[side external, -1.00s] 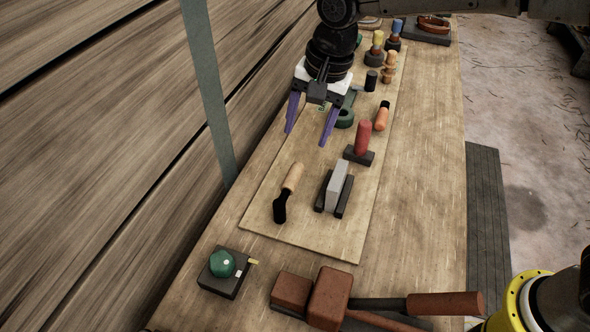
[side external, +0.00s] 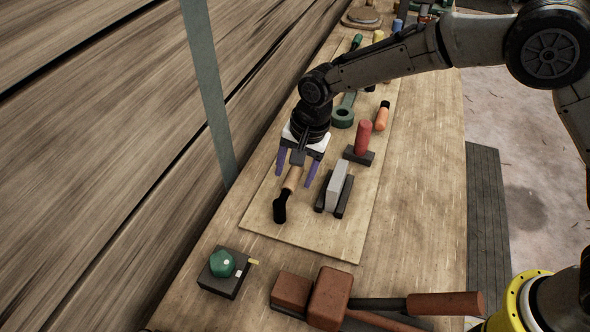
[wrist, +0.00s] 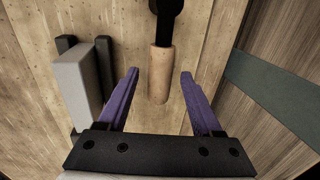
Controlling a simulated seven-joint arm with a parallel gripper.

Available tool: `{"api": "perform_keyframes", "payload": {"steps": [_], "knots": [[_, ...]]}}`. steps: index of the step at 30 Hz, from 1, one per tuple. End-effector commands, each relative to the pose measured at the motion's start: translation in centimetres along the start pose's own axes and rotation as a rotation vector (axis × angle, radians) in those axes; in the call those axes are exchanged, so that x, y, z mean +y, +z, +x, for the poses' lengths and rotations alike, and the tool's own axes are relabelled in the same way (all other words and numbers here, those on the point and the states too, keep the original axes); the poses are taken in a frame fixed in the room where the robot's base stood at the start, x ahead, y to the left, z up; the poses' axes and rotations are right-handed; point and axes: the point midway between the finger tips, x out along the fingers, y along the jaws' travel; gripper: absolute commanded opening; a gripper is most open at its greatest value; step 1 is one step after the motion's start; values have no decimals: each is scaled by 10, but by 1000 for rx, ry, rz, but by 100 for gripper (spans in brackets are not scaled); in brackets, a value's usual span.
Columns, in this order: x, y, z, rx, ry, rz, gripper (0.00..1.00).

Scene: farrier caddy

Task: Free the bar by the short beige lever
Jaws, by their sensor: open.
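My gripper (side external: 296,178) is open, with two purple fingers pointing down over the wooden handle (side external: 292,178) of a black-headed tool (side external: 280,207). In the wrist view the pale handle (wrist: 160,78) shows between the open fingers (wrist: 160,74), touching neither; its height gap is unclear. A grey bar (side external: 338,184) stands in a black holder (side external: 320,203) to the right of my gripper; it also shows at left in the wrist view (wrist: 76,88). A short yellow-beige tab (side external: 253,262) sticks out from a black box with a green dome (side external: 222,263). I cannot tell whether it is the lever.
Brown-headed mallets (side external: 330,300) lie at the front. A grey-green upright strip (side external: 208,90) stands at left.

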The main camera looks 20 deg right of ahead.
Motion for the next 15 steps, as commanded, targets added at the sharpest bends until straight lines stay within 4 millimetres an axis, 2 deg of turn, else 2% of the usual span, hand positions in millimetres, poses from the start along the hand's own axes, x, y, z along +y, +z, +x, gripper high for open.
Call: {"api": "perform_keyframes", "payload": {"steps": [5, 15], "knots": [[0, 0, 0, 0, 0, 0, 65], [0, 0, 0, 0, 0, 0, 4]]}}
